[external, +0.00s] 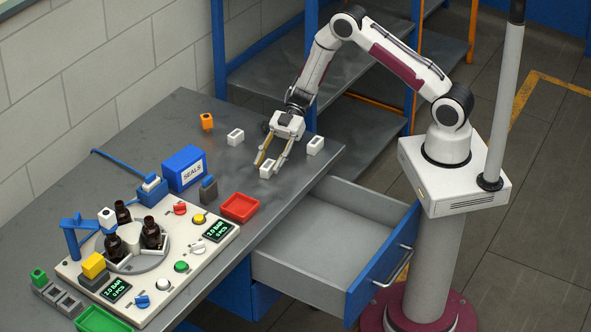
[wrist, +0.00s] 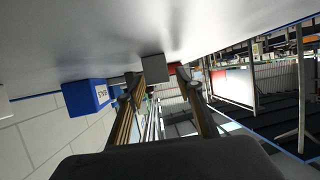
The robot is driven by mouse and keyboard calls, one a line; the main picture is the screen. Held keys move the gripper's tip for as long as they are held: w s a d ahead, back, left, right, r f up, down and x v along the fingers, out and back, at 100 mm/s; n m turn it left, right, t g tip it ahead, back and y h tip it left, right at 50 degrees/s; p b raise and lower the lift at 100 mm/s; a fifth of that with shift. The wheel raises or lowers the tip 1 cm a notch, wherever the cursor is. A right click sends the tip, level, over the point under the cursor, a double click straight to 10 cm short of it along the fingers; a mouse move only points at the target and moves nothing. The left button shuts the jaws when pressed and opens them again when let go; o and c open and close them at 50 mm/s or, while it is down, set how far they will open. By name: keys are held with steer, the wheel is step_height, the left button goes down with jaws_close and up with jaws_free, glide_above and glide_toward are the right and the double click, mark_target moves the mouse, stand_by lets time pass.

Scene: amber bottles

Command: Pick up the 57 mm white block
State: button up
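Three similar white blocks with dark slots in them sit on the grey table. One white block (external: 268,171) is at my gripper's fingertips, another (external: 236,137) is to the left, and a third (external: 315,145) is near the right table edge. I cannot tell from the pictures which is 57 mm. My gripper (external: 268,165) reaches down at a slant, fingers spread, with the front block between or just beyond the tips. In the wrist view, a shaded grey block (wrist: 153,70), apparently the same one, shows between the fingertips, with a gap at the right finger.
A blue SEALS box (external: 184,168), a red tray (external: 240,208) and a grey-and-blue piece (external: 208,189) stand left of the gripper. An orange block (external: 207,121) is farther back. A control panel with bottles (external: 151,232) fills the front left. An open drawer (external: 325,240) juts out below.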

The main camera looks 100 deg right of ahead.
mark_target(269, 163)
jaws_close()
steer(key=shift+r, duration=0.15)
step_height(269, 163, up, 10)
stand_by(0.8)
stand_by(0.4)
